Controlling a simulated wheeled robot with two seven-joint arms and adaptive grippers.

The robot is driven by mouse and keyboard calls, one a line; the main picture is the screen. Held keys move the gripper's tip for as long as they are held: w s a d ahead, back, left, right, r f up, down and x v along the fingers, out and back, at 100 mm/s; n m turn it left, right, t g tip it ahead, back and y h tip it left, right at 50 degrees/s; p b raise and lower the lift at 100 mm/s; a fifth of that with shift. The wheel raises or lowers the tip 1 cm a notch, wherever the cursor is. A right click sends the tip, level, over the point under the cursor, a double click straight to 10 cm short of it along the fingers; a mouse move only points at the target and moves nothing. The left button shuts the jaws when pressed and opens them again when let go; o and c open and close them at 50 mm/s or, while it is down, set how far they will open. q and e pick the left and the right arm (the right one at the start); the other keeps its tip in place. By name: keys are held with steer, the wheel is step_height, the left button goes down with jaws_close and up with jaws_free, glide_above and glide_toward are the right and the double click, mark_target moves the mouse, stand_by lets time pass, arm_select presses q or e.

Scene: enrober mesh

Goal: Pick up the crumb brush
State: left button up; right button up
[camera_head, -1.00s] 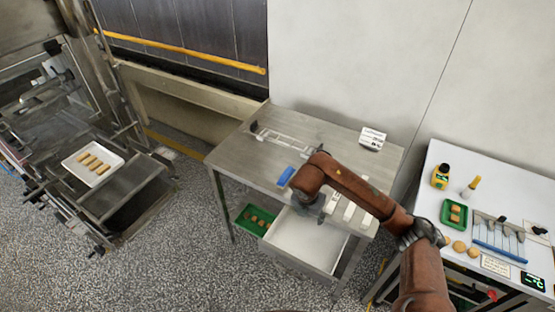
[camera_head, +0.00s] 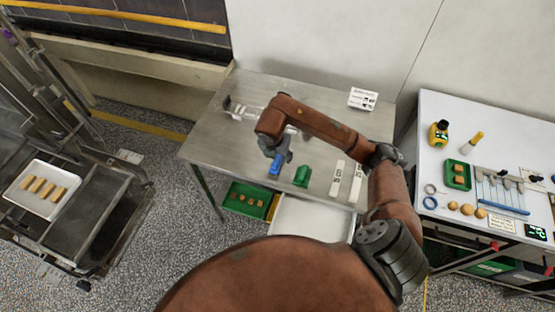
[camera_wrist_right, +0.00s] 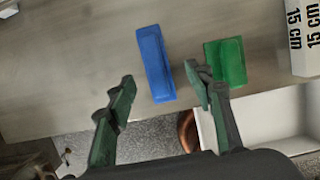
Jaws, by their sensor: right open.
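A blue oblong block (camera_head: 275,165), which looks like the crumb brush, lies on the steel table (camera_head: 225,140) near its front edge. Its bristles cannot be made out. In the right wrist view the blue block (camera_wrist_right: 156,63) lies between and beyond my open fingertips, apart from them. My right gripper (camera_head: 279,152) hangs just above the block in the head view and holds nothing. A green block (camera_head: 302,176) lies right of the blue one; in the wrist view the green block (camera_wrist_right: 226,62) is just beside the right finger. My left gripper is out of view.
White scale bars (camera_head: 346,180) lie right of the green block, and a white sign (camera_head: 363,98) stands at the back. An open white drawer (camera_head: 318,220) juts out below the table edge, beside a green crate (camera_head: 236,197). A white side table (camera_head: 455,110) stands at right.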

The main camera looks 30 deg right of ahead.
mark_target(278, 158)
steer(key=x, duration=0.2)
steer(key=w+x, duration=0.1)
steer(key=x, duration=0.2)
steer(key=shift+w+r, duration=0.1)
steer(key=shift+s, duration=0.35)
steer(key=shift+w+f, duration=0.25)
steer(key=shift+w, duration=0.05)
steer(key=shift+s, duration=0.2)
steer(key=shift+f, duration=0.1)
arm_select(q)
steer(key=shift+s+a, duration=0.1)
arm_select(e)
steer(key=shift+w, duration=0.1)
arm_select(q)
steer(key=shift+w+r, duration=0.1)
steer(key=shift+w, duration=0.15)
arm_select(e)
steer(key=shift+c, duration=0.5)
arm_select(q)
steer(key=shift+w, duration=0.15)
arm_select(e)
jaws_close()
